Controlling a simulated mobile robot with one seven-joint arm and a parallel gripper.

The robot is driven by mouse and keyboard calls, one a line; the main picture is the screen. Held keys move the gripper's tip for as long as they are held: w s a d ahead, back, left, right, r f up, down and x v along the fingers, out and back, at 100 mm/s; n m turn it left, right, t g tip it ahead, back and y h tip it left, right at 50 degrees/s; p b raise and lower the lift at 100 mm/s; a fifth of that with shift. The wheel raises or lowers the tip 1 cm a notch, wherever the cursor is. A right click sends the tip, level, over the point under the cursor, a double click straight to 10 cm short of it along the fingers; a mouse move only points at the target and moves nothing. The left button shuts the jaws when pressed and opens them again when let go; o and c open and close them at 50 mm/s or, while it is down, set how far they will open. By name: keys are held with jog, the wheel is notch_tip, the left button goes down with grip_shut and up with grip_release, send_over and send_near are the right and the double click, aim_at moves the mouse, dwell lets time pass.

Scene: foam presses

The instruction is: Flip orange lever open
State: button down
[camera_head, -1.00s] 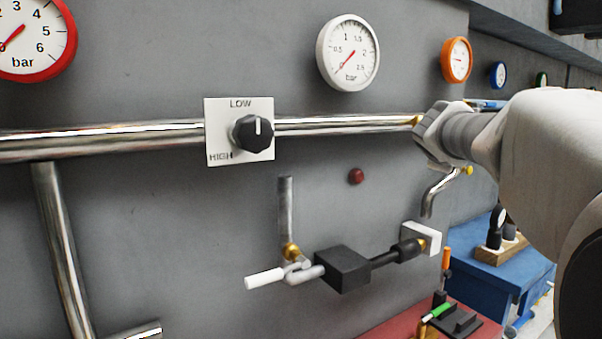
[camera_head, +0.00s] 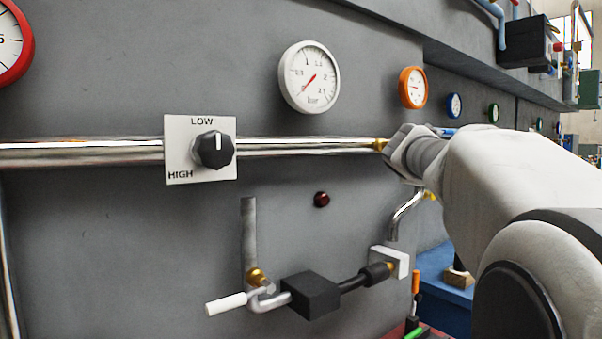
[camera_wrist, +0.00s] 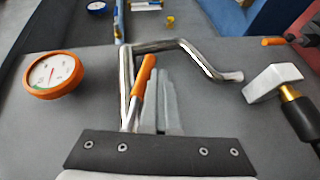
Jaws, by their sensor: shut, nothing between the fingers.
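The orange lever (camera_wrist: 143,85) shows in the wrist view as a slim handle lying along the shiny pipe, near the middle of the picture. My gripper (camera_wrist: 164,78) is shut and empty, its grey fingers just right of the lever. The fingers look very close to the lever; I cannot tell if they touch it. In the head view my arm hides the lever and the gripper fingers.
An orange-rimmed gauge (camera_wrist: 53,74) sits left of the lever. A bent pipe (camera_wrist: 195,60) runs right, towards a white block (camera_wrist: 271,82). In the head view a LOW/HIGH dial (camera_head: 213,150), a white gauge (camera_head: 309,77) and a white-handled valve (camera_head: 227,304) are on the grey panel.

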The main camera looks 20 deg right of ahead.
jog(key=shift+w+d+r, duration=0.1)
jog(key=shift+d+r, duration=0.2)
jog(key=shift+r, duration=0.05)
jog(key=shift+w+d+r, duration=0.1)
jog(key=shift+d+r, duration=0.15)
jog(key=shift+r, duration=0.2)
dwell(1.2)
dwell(1.3)
